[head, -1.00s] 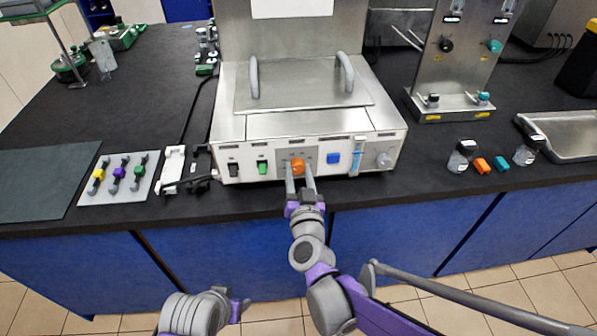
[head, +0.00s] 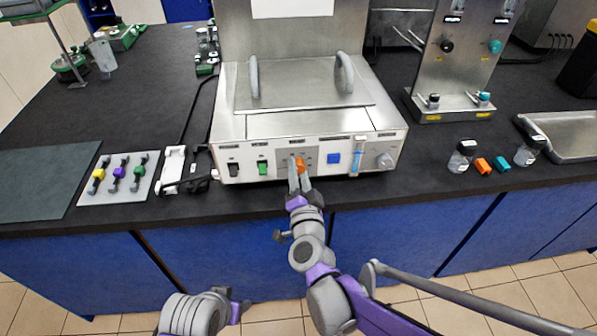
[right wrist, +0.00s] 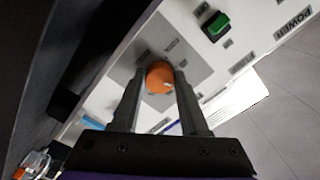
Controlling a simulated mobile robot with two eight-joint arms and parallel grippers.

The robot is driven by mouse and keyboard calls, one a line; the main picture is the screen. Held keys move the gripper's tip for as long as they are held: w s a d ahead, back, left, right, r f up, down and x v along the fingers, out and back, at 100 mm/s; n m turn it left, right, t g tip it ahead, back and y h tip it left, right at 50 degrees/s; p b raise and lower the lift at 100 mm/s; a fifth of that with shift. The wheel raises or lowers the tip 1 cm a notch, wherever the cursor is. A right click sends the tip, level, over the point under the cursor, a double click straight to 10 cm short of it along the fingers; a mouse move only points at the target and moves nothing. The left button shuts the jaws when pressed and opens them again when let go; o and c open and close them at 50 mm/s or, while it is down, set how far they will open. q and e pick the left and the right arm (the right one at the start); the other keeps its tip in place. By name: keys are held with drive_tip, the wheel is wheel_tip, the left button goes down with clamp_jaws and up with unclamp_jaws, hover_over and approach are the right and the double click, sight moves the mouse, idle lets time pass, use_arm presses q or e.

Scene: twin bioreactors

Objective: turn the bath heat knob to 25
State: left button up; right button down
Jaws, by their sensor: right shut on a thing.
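The orange heat knob (head: 300,164) sits on a grey plate in the middle of the bath's front panel. My right gripper (head: 298,172) is shut on the knob, one finger on each side. In the right wrist view the orange knob (right wrist: 160,77) lies between the two fingertips, with a small pale mark on its right side. The dial labels around it are tilted and too blurred to read. The steel bath (head: 308,122) has a closed lid with two handles. My left gripper (head: 240,304) is low in front of the bench, away from the bath; its finger opening is unclear.
A green switch (head: 262,168) and a black switch (head: 233,170) are left of the knob. Small bottles stand on the bench at right. The black bench (head: 440,195) is clear near its front edge.

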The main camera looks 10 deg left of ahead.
drive_tip(key=shift+m, duration=0.4)
drive_tip(key=shift+c, duration=2.1)
unclamp_jaws()
drive_tip(key=v, duration=1)
drive_tip(key=shift+s, duration=0.4)
